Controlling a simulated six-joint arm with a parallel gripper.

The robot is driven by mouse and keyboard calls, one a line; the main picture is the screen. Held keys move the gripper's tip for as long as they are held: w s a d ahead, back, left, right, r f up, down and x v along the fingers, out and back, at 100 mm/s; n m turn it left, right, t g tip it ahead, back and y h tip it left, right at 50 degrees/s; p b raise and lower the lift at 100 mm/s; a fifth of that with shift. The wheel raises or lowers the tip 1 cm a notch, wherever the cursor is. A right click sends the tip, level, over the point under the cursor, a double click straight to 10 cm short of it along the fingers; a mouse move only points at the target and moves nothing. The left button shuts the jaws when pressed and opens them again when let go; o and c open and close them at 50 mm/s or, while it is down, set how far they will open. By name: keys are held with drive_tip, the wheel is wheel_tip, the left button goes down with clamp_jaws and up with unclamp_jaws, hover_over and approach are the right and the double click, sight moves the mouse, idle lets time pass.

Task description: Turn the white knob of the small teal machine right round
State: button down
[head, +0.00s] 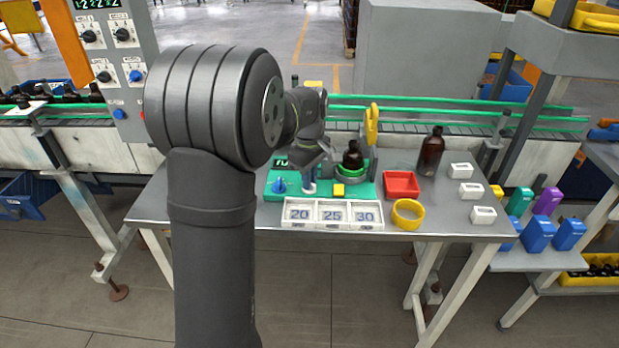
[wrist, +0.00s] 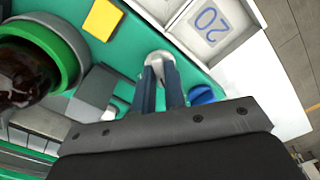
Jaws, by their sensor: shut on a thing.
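The small teal machine (head: 268,193) stands on the grey table, with a dark display, a blue knob (head: 279,186) and a yellow button (head: 338,190) on it. An amber bottle (head: 352,156) stands in its green ring (head: 350,175). The white knob (head: 309,188) is at the machine's front, beside the blue knob; it also shows in the wrist view (wrist: 159,57). My gripper (wrist: 162,75) points down over the machine and is shut on the white knob. In the wrist view its two fingers are on either side of the knob, which is partly hidden by them.
White boxes marked 20, 25 and 30 (head: 332,226) stand just in front of the machine. A red tray (head: 401,184), a yellow ring (head: 408,212) and another amber bottle (head: 431,152) are to the right. A conveyor with green rails (head: 455,108) runs behind.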

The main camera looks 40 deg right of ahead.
drive_tip(key=m, duration=1.8)
drive_tip(key=shift+m, duration=0.4)
drive_tip(key=m, duration=0.5)
drive_tip(key=shift+w, duration=0.1)
drive_tip(key=c, duration=1.5)
unclamp_jaws()
